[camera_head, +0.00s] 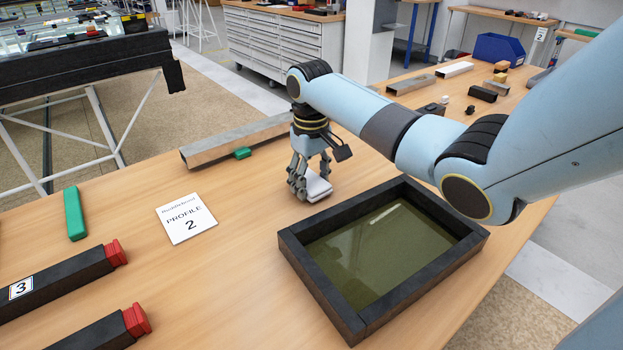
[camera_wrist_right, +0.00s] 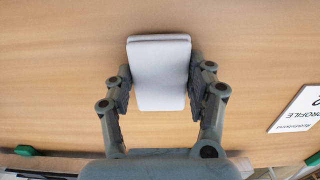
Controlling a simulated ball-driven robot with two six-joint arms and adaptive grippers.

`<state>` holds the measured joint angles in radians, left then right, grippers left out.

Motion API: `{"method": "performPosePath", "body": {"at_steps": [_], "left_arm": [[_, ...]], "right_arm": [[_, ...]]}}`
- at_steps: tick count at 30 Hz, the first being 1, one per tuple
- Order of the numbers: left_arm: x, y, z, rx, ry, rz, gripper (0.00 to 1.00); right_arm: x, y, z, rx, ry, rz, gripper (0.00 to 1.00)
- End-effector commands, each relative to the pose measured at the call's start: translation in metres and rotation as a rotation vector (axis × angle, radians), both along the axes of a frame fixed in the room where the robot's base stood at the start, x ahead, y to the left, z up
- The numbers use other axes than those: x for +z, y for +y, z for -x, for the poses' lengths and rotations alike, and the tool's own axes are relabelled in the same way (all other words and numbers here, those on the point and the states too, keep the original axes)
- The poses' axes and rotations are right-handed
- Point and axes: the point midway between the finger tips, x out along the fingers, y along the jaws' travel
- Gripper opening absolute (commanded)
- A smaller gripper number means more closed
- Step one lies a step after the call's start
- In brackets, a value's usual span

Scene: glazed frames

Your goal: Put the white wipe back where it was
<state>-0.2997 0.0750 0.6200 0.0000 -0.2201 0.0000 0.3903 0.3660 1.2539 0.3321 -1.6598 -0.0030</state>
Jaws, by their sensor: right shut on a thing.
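The white wipe (camera_head: 318,188) is a small folded pad on or just above the wooden table, behind the framed pane; I cannot tell if it touches the wood. In the right wrist view the wipe (camera_wrist_right: 160,78) sits between the two fingers. My right gripper (camera_head: 309,182) points down and is shut on the wipe; it also shows in the right wrist view (camera_wrist_right: 160,90). The dark frame (camera_head: 330,292) with greenish glazing lies flat on the table, just in front of the gripper. My left gripper is not in view.
A metal profile (camera_head: 225,147) with a green block (camera_head: 243,153) lies behind the gripper. A "PROFILE 2" card (camera_head: 186,218) lies to the left. Dark bars with red ends (camera_head: 60,284) and a green piece (camera_head: 75,213) are farther left. Bare table lies between card and frame.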

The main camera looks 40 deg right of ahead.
Motion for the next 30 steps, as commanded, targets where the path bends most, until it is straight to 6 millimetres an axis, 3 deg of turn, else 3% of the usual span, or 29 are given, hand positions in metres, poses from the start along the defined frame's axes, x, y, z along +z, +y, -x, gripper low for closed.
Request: {"method": "performPosePath", "body": {"at_steps": [12,13,18,26,30], "left_arm": [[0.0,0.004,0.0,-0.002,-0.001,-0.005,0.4],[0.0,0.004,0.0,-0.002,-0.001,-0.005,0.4],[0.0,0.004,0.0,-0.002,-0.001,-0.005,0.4],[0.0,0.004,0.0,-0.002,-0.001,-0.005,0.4],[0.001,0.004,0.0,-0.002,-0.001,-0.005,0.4]], "right_arm": [[-0.008,0.0,0.0,0.0,0.0,0.0,0.22],[-0.009,0.0,0.0,0.0,-0.001,0.0,0.56],[-0.008,0.0,0.0,0.0,-0.001,0.0,0.79],[-0.008,0.0,0.0,0.0,-0.001,0.0,0.79],[0.003,-0.001,-0.001,0.0,-0.005,0.002,0.79]]}}
